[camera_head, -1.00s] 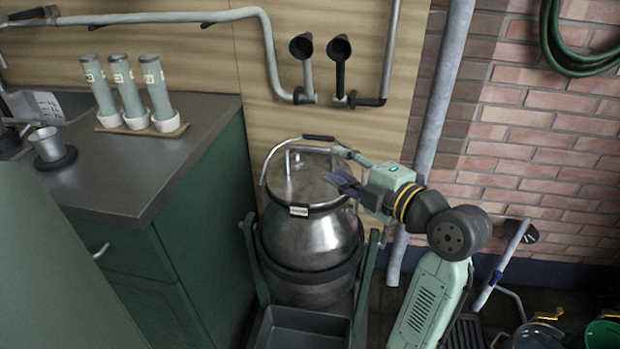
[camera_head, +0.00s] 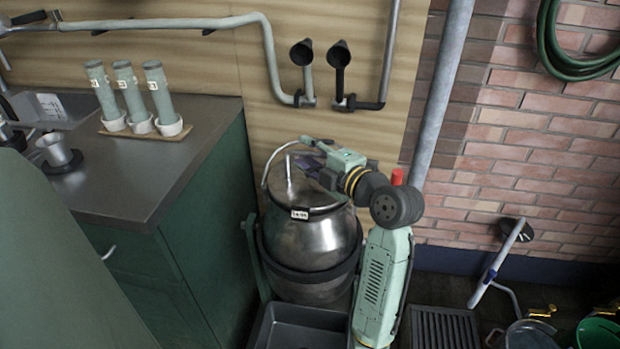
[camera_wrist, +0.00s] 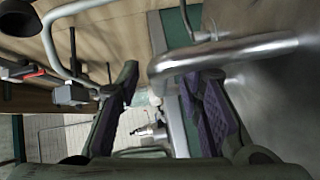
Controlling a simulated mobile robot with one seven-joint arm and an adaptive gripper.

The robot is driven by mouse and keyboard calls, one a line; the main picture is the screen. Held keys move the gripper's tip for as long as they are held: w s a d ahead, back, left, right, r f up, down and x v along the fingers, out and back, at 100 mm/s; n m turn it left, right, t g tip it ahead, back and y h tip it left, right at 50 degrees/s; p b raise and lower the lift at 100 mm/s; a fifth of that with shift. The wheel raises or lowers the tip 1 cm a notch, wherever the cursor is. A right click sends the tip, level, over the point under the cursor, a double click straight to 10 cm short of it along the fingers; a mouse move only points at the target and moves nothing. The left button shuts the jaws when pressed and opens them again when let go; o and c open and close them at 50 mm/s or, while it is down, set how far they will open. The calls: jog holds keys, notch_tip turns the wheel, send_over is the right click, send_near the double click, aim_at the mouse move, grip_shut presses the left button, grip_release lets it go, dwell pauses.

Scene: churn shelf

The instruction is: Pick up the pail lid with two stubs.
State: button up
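The steel pail (camera_head: 315,245) stands upright in a dark ring, with a small label on its front. Its shiny metal lid (camera_head: 287,190) is on top, partly hidden by my gripper. A bent metal pipe stub (camera_wrist: 225,52) rises from the lid in the wrist view; I cannot make out a second stub clearly. My gripper (camera_head: 308,162) is over the right part of the lid.
A wire bail handle (camera_head: 266,170) arches at the pail's left. A green cabinet with a grey counter (camera_head: 120,175) stands close on the left. A grey bin (camera_head: 300,328) sits in front. Wall pipes with two dark cups (camera_head: 339,52) hang behind; a floor grate (camera_head: 445,328) is right.

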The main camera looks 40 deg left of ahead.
jog(key=shift+c, duration=0.5)
grip_shut()
dwell(0.3)
jog(key=shift+r, duration=0.1)
